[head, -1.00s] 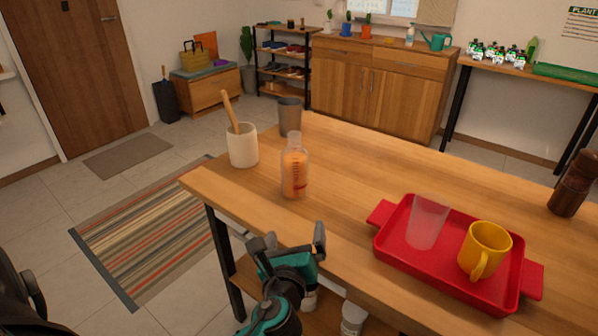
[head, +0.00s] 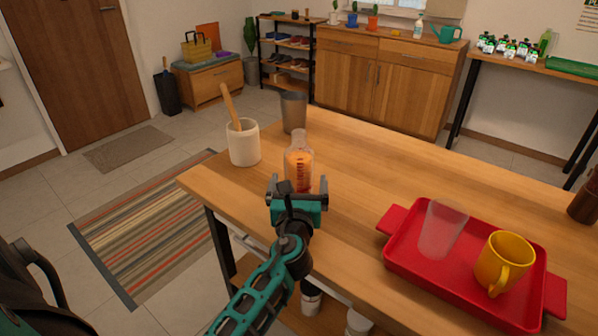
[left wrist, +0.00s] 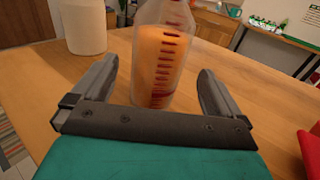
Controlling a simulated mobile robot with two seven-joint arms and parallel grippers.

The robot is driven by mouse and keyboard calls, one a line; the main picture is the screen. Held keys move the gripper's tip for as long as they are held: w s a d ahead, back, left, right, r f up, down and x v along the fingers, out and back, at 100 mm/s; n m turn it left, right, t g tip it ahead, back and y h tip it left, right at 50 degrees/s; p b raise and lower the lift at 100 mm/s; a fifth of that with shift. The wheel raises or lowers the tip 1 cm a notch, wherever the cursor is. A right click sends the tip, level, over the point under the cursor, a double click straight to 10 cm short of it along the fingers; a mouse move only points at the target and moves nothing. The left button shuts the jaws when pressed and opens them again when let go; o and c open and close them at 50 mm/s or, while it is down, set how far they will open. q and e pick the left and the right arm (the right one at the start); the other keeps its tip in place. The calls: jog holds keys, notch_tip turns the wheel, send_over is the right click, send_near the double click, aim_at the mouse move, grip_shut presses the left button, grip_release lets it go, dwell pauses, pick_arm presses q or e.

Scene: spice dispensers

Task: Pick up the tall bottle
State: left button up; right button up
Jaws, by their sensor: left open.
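The tall bottle (head: 299,162) is clear with orange contents and red marks, and stands upright near the left end of the wooden table. Its lower part is partly hidden by my left gripper (head: 297,186) in the head view. In the left wrist view the bottle (left wrist: 162,60) stands ahead, between the two spread fingers of my left gripper (left wrist: 158,88). The gripper is open, and its fingers do not touch the bottle. The bottle's top is cut off in that view. My right gripper is not in view.
A cream crock (head: 243,143) with a wooden tool and a grey cup (head: 293,112) stand near the bottle. A red tray (head: 398,262) with a clear cup (head: 442,230) and yellow mug (head: 503,263) lies to the right. The table between bottle and tray is clear.

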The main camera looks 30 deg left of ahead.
aim_at(299, 169)
pick_arm(q)
jog(key=x, duration=0.5)
jog(key=shift+s+a+b, duration=0.1)
jog(key=shift+b, duration=0.2)
jog(key=shift+c, duration=0.5)
jog(key=c, duration=1.2)
jog(key=shift+r, duration=0.1)
jog(key=shift+c, duration=0.5)
jog(key=shift+r, duration=0.2)
